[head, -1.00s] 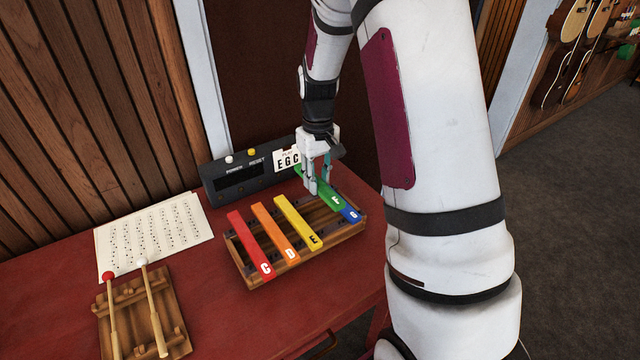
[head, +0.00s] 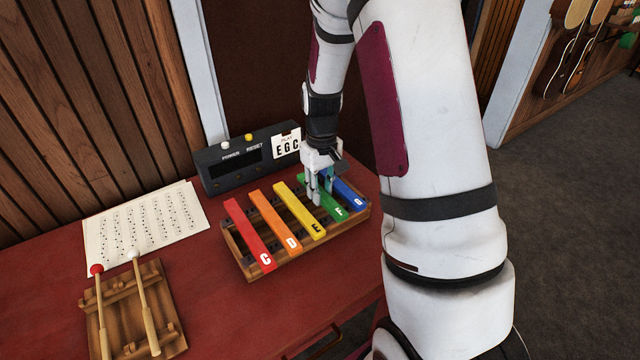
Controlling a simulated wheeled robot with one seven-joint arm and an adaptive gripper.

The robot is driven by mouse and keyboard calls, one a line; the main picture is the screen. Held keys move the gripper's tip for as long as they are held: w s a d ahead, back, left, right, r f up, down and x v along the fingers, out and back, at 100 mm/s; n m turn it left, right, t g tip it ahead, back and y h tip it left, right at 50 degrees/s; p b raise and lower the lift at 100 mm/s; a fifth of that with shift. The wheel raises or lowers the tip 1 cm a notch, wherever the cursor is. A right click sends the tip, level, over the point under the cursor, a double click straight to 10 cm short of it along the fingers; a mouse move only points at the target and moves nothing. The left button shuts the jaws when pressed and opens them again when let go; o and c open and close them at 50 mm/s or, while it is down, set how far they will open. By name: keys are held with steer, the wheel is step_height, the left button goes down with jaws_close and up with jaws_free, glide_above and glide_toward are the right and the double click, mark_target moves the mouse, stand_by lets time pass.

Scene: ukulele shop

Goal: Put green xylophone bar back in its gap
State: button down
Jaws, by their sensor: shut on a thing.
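The green xylophone bar (head: 334,208), marked F, lies between the yellow E bar (head: 299,211) and the blue G bar (head: 349,196) on the wooden xylophone frame (head: 248,276). My gripper (head: 321,197) is shut on the green bar from above, and its fingers hide part of the bar's far half. The bar runs roughly parallel to its neighbours and looks low, near their level. I cannot tell whether it rests fully on the frame. The red C bar (head: 248,233) and the orange D bar (head: 274,221) lie to the left.
Sheet music (head: 145,228) and a wooden rack (head: 166,318) with two mallets lie at left. Red tabletop (head: 225,320) is clear in front.

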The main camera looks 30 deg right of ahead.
steer(key=shift+f, duration=0.15)
steer(key=c, duration=1.2)
jaws_free()
steer(key=shift+c, duration=0.2)
steer(key=s+a+r+t, duration=0.1)
steer(key=s+a+r, duration=0.1)
steer(key=r, duration=0.7)
steer(key=s+a+r, duration=0.2)
steer(key=r, duration=0.8)
steer(key=s+a+r+t+p, duration=0.1)
steer(key=s+a+r, duration=0.1)
steer(key=s, duration=0.5)
steer(key=s+a+r+t+p, duration=0.1)
steer(key=s+a+r, duration=0.2)
steer(key=s+a, duration=0.2)
steer(key=s+a+r+t+p, duration=0.1)
steer(key=s+a+r, duration=0.2)
steer(key=s, duration=0.6)
steer(key=shift+s+a+r+p, duration=0.15)
steer(key=shift+s+a+p, duration=0.15)
steer(key=shift+a, duration=0.1)
